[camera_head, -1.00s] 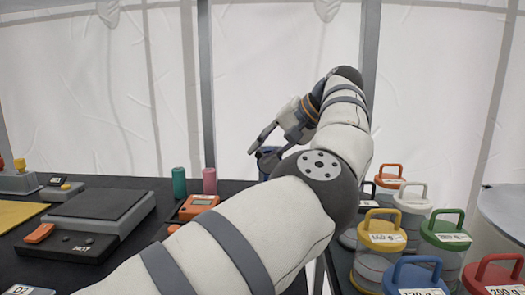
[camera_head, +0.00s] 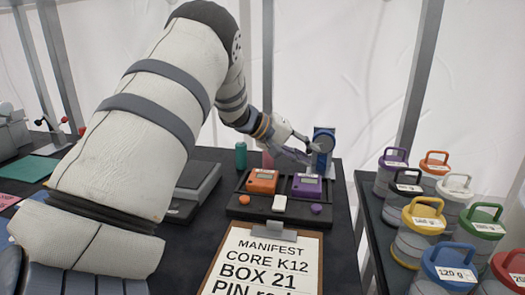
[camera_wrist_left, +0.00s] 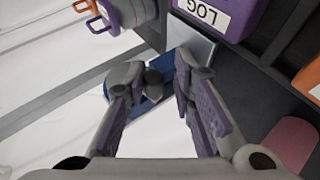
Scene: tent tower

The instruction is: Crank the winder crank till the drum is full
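The blue winder (camera_head: 322,148) stands at the far right corner of the dark table, with a rounded drum-like top. My left gripper (camera_head: 308,149) reaches it from the left, fingertips close beside it. In the left wrist view the two fingers (camera_wrist_left: 168,80) are apart, with the blue winder (camera_wrist_left: 152,98) below and between them. A dark rounded knob, perhaps the crank handle, shows by the left fingertip; whether they touch I cannot tell. How full the drum is cannot be seen. My right gripper is not in view.
An orange box (camera_head: 262,182) and a purple box (camera_head: 306,186) sit in a dark tray before the winder. A green cylinder (camera_head: 240,156) stands left of the gripper. A clipboard manifest (camera_head: 262,262) lies in front. Several handled weight canisters, one yellow (camera_head: 417,230), stand on the right table.

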